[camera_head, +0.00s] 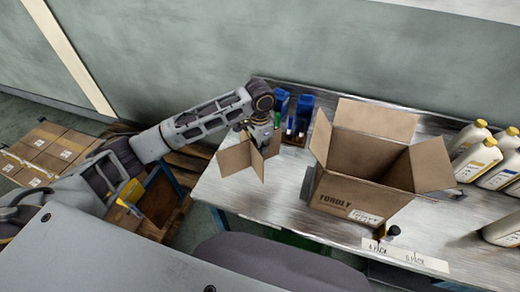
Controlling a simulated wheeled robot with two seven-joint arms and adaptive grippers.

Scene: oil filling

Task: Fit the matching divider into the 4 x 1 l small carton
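The carton (345,195) is brown, marked TONOLY, and stands upright on the metal table with its top flaps spread open. Its inside looks empty as far as I can see; the bottom is hidden. A cross-shaped cardboard divider (236,159) hangs from my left gripper (261,142), to the left of the carton and apart from it, over the table's left end. The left gripper seems shut on the divider's upper part; its fingertips are partly hidden. My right gripper does not show.
Blue items (301,112) stand at the table's back, behind the divider. White bottles with yellow caps (477,158) stand at the right. A small dark-topped object (391,232) and a label strip (405,255) are at the front edge. Stacked cartons (50,150) are at the far left.

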